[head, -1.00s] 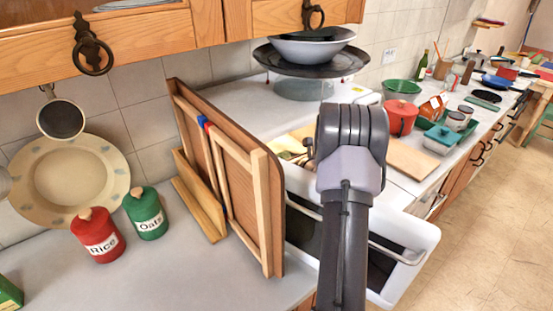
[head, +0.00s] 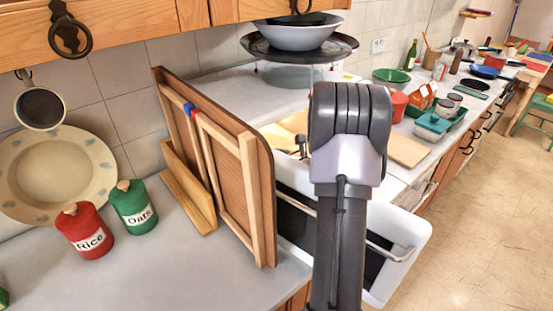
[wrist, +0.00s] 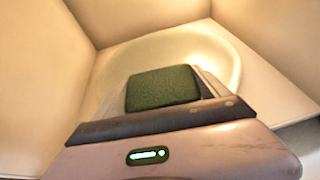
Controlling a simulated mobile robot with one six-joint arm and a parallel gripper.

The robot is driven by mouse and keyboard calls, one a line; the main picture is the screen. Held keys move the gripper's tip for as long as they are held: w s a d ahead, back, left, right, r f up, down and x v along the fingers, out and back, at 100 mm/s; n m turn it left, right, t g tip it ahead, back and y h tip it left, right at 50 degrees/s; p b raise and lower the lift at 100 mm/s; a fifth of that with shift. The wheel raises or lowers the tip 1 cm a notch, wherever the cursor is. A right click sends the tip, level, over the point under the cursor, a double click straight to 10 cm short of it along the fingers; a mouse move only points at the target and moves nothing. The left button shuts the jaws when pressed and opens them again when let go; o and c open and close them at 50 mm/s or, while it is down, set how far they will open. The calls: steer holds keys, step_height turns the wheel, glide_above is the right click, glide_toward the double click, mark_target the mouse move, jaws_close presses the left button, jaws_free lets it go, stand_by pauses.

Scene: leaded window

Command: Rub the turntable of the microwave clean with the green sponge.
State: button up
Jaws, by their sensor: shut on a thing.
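The wrist view looks into a warm-lit, pale cavity. The round, cream turntable (wrist: 222,55) lies on its floor, partly hidden by my gripper. The green sponge (wrist: 162,84) is dark and roughly square. My gripper (wrist: 164,100) is shut on the sponge and holds it over the turntable's near part. I cannot tell whether the sponge touches the turntable. In the head view, my arm hides the gripper, sponge and turntable. A white door with a dark pane (head: 408,258) stands open beside my arm.
A brown wooden rack (head: 225,170) stands just left of my arm. Red (head: 86,230) and green (head: 134,207) canisters stand on the left counter. A dark plate (head: 262,46) bearing a bowl (head: 297,36) is above my arm.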

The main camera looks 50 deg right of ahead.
steer(key=shift+w+d, duration=0.2)
steer(key=shift+w, duration=1.55)
steer(key=shift+w+d, duration=0.2)
steer(key=shift+w, duration=1.5)
steer(key=shift+s+a+f+b, duration=0.15)
steer(key=shift+s+b, duration=0.3)
steer(key=shift+s, duration=0.7)
steer(key=shift+s+a+b, duration=0.1)
steer(key=shift+s+b, duration=0.3)
steer(key=shift+s, duration=0.7)
steer(key=shift+s+a, duration=0.15)
steer(key=shift+s, duration=1.25)
steer(key=shift+r, duration=0.3)
step_height(320, 180, up, 6)
steer(key=p, duration=0.4)
steer(key=shift+f, duration=0.1)
step_height(320, 180, up, 3)
steer(key=shift+r+p, duration=0.15)
steer(key=shift+p, duration=1)
